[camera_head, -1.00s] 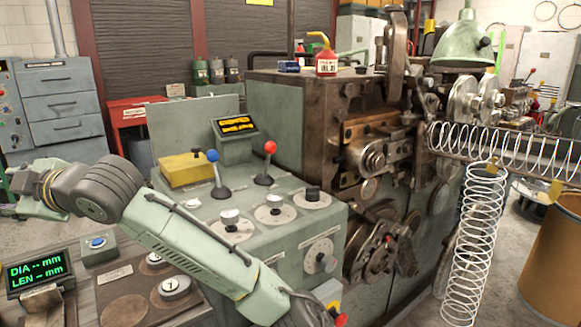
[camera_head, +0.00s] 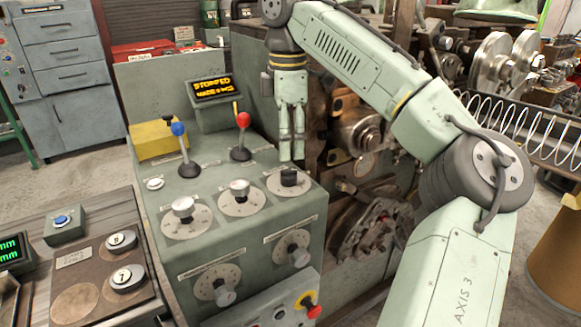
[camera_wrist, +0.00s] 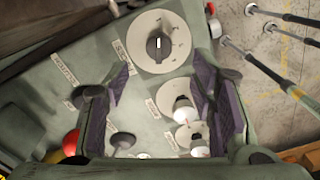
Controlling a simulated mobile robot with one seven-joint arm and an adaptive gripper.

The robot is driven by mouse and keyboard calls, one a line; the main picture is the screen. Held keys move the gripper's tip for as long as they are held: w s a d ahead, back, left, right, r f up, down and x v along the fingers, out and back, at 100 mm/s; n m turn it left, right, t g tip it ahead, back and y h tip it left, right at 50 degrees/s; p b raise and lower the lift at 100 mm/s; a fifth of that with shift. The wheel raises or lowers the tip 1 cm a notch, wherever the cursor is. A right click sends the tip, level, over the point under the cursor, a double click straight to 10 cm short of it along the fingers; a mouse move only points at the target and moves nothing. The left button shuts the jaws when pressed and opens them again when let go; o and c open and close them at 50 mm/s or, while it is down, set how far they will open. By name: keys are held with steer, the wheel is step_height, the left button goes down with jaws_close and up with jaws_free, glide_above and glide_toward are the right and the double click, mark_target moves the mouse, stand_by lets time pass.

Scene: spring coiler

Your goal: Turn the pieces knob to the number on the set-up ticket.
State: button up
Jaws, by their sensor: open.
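A black knob (camera_head: 289,178) on a round dial sits at the right rear of the green control panel (camera_head: 150,215). It also shows at the top of the wrist view, a black knob (camera_wrist: 158,45) with a white mark pointing roughly up. The label beside it is too small to read with certainty. My gripper (camera_head: 291,155) points down, with its fingertips just above the black knob in the head view. In the wrist view my gripper (camera_wrist: 160,85) has its fingers wide apart, with nothing between them. No set-up ticket is readable.
White-topped knobs (camera_head: 183,207) and (camera_head: 239,188) stand left of the black one. Blue (camera_head: 179,129) and red (camera_head: 243,119) ball levers rise behind. A display (camera_head: 213,88) reads STOPPED. A red emergency button (camera_head: 314,311) sits low in front.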

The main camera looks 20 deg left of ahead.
mark_target(289, 170)
step_height(289, 170, down, 8)
steer(key=shift+w+r, duration=0.1)
steer(key=shift+r, duration=0.15)
steer(key=shift+c, duration=0.2)
steer(key=c, duration=1.1)
steer(key=shift+c, duration=0.2)
steer(key=shift+m, duration=0.5)
steer(key=m, duration=0.3)
steer(key=shift+m, duration=2.6)
